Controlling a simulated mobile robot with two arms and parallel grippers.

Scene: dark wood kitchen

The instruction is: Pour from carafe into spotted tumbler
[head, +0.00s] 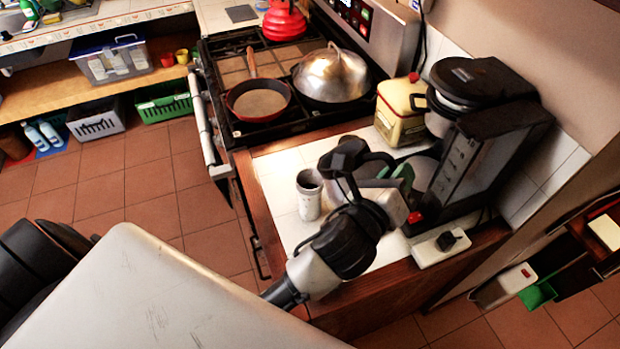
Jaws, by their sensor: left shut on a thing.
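The spotted tumbler (309,196), a pale, speckled, open-topped cup, stands upright on the white tiled counter. My left gripper (378,182) is just right of it, above the counter, and is shut on the carafe (370,168). The carafe looks greyish and glassy, with black parts at its upper left close to the tumbler. My wrist and gripper hide much of it, so its tilt and contents cannot be made out. No stream of liquid shows. My right gripper is not in view.
A black coffee maker (485,150) stands right of the gripper, with a white power strip (440,247) in front. A cream canister (401,112) is behind. The stove beyond holds a frying pan (258,100) and a domed-lid pan (332,77). The counter's wooden edge is close left of the tumbler.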

